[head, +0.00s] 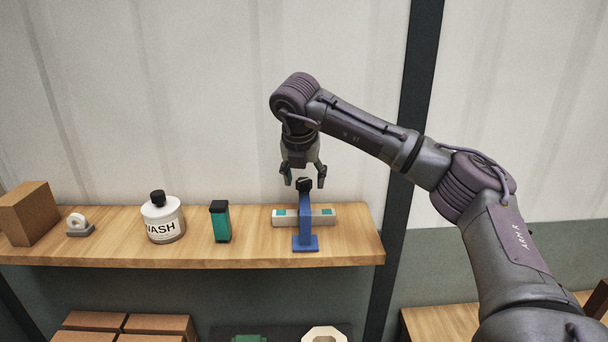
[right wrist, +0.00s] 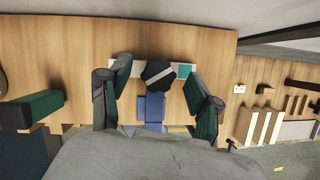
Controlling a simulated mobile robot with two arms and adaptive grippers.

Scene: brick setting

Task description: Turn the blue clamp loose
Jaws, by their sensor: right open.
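The blue clamp (head: 304,222) stands upright on the wooden shelf, in front of a pale bar (head: 327,217) with green patches. A black knob (head: 304,184) tops the clamp. My right gripper (head: 305,182) points down over the knob, its fingers spread to either side. In the right wrist view, the knob (right wrist: 159,73) lies between the open fingers of the gripper (right wrist: 158,100), with space visible on both sides. The blue body (right wrist: 152,107) shows below it. I cannot tell the exact height of the fingertips against the knob. My left gripper is not in view.
The shelf (head: 110,232) also holds a green container with a black lid (head: 221,222), a white bottle (head: 163,220), a small tape dispenser (head: 78,225) and a brown box (head: 28,213). A dark post (head: 412,110) rises right of the shelf. Brown boxes (head: 95,321) sit below.

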